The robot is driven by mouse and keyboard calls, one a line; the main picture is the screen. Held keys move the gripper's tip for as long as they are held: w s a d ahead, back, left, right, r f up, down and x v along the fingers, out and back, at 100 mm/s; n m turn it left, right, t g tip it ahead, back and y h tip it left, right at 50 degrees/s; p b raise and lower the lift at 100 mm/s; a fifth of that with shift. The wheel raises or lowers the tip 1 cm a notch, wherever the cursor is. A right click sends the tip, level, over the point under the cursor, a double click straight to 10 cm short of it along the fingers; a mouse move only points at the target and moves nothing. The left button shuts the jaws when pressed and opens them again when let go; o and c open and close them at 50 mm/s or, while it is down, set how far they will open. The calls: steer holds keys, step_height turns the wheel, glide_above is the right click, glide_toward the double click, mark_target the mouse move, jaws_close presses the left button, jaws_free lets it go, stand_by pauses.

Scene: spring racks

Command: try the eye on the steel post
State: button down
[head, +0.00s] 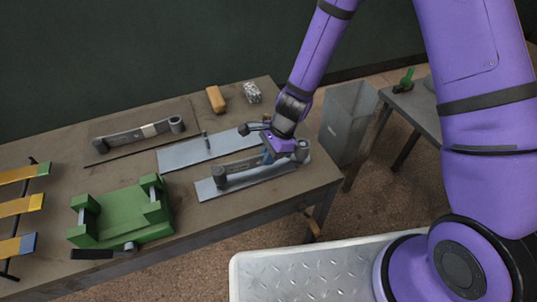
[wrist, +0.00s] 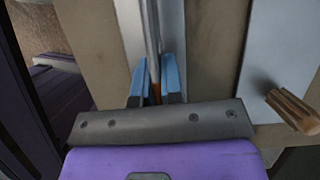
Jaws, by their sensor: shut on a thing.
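A dark grey leaf spring (head: 245,166) with a rolled eye (head: 219,177) at its left end lies along the front steel plate (head: 210,192). A second eye (head: 302,150) shows at its right end. My gripper (head: 268,154) is shut on this spring near its right part; the blue fingertips (wrist: 155,82) pinch its thin edge (wrist: 152,35) in the wrist view. I cannot tell whether the spring touches the plate. The steel post (head: 205,139) stands upright on the middle plate (head: 180,157), apart from the spring.
Another leaf spring (head: 135,134) lies on a dark board at the back left. A green fixture (head: 122,217) stands front left, beside a rack of yellow strips (head: 22,206). A tan block (head: 215,99) and a small silvery box (head: 252,92) sit at the back. A grey bin (head: 347,120) stands right.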

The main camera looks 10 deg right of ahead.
steer(key=shift+f, duration=0.55)
steer(key=c, duration=1.2)
jaws_free()
steer(key=shift+f, duration=0.1)
steer(key=shift+o, duration=0.2)
steer(key=v, duration=1.1)
